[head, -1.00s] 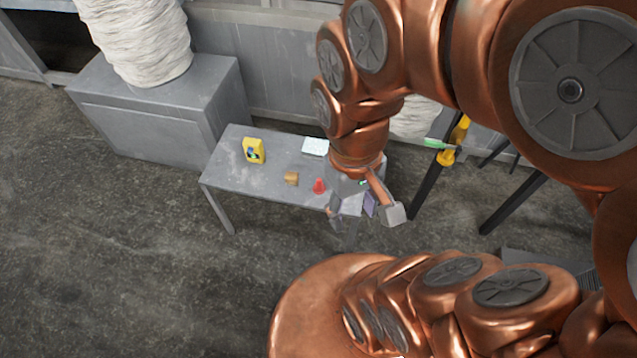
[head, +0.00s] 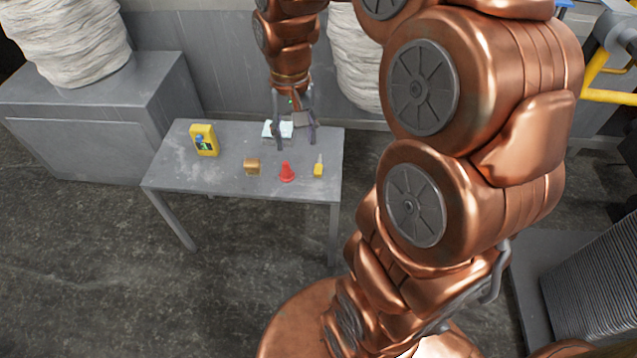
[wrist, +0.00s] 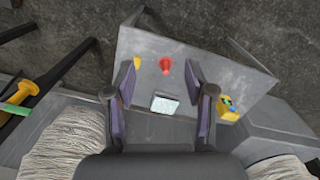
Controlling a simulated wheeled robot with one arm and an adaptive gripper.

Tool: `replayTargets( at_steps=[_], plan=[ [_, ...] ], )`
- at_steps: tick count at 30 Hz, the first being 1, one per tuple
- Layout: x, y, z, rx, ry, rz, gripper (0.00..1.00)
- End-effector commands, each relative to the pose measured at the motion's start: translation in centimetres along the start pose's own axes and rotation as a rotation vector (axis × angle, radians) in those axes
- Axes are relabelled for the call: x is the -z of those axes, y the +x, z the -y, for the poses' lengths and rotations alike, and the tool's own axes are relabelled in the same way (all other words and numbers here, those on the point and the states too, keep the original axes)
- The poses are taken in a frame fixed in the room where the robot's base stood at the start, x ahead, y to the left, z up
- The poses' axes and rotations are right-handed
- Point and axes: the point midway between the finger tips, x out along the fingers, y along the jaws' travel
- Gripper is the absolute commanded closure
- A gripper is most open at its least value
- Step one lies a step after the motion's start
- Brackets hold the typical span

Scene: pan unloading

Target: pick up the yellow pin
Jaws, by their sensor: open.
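The yellow pin (head: 318,170) stands upright near the right front corner of the grey table, just right of a red cone-shaped piece (head: 287,173). In the wrist view the yellow pin (wrist: 137,62) shows beyond the left finger's tip, partly covered by that finger. My gripper (head: 295,143) is open and empty, pointing down over the back right part of the table. In the head view it is behind and left of the pin. In the wrist view my gripper's fingers (wrist: 160,85) are spread wide, with a pale flat pad (wrist: 165,104) showing between them.
A grey cabinet (head: 100,130) stands left of the table. The front left tabletop is clear.

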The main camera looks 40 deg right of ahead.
Motion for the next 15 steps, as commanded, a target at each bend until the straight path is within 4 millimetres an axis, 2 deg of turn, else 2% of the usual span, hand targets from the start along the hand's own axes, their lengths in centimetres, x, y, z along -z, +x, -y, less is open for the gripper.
replayTargets(
  at_steps=[1, 12, 15],
  plan=[
    [1.5, 2.8, -0.4, 0.003, 0.027, -0.004, 0.46],
    [10.5, 13.2, -4.8, 0.013, 0.229, -0.039, 0.46],
    [12.2, 15.6, -6.0, 0.011, 0.278, -0.043, 0.46]
  ],
)
